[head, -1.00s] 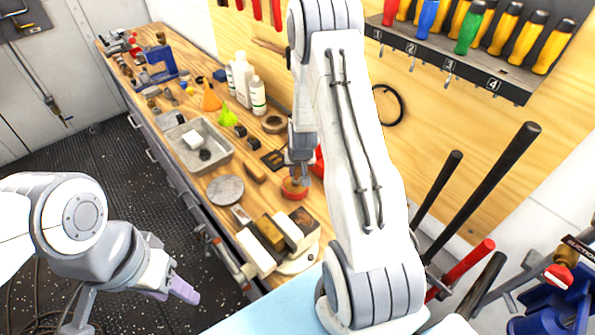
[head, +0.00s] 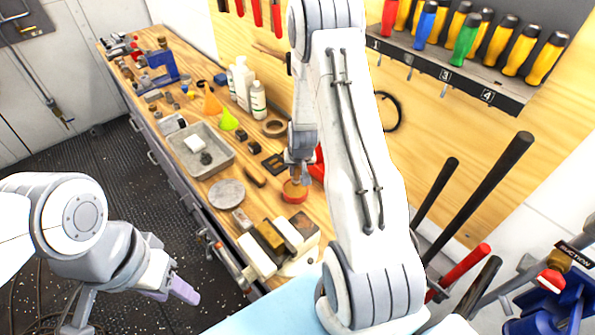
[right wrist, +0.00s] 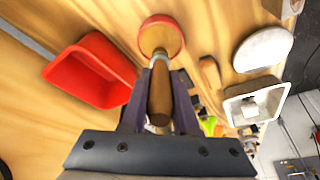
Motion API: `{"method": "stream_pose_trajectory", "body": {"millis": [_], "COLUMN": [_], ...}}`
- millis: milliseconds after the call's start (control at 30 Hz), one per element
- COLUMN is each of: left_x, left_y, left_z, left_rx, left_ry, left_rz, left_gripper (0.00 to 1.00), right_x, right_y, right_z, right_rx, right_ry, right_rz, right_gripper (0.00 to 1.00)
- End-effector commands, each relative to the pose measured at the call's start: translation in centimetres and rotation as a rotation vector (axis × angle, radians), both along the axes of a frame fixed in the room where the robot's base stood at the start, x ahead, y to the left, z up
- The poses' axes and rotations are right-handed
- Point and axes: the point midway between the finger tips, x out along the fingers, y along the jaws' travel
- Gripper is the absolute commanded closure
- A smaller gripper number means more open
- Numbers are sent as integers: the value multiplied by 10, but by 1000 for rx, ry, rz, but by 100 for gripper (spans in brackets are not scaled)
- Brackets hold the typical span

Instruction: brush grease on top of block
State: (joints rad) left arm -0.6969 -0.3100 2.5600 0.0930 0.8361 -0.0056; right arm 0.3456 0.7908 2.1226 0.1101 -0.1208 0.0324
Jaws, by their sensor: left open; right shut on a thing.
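A round red tin (head: 295,192) stands on the wooden bench below my right gripper (head: 299,172). In the right wrist view the tin (right wrist: 161,32) has a tan inside. My right gripper (right wrist: 158,98) is shut on a brush with a brown wooden handle (right wrist: 160,100); its far end points at the tin, and I cannot tell whether it touches. Several blocks lie side by side in front of the tin: a cream one (head: 256,258), a brown one (head: 269,237) and a pale one (head: 287,233). My left gripper (head: 180,291) is open and empty, off the bench over the floor.
A metal tray (head: 226,162) with a white piece inside and a grey disc (head: 226,194) lie left of the tin. A red bin (right wrist: 88,70) is beside the tin. White bottles (head: 242,82) stand at the back. Rods (head: 485,195) stand on the right.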

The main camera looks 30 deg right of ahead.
Motion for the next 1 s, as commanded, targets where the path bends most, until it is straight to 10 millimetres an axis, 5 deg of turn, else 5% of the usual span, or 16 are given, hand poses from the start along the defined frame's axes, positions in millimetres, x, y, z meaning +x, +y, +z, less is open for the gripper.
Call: {"method": "stream_pose_trajectory", "body": {"millis": [467, 1000], "left_x": [0, 0], "left_y": [0, 0], "left_z": [35, 34], "left_rx": [0, 0], "left_ry": [0, 0], "left_rz": [0, 0], "left_gripper": [50, 50], "right_x": [1, 0], "right_y": [0, 0], "right_z": [42, 42], "right_rx": [-1, -1], "right_ry": [-2, -2], "right_rz": [1, 0], "right_gripper": [100, 100]}}
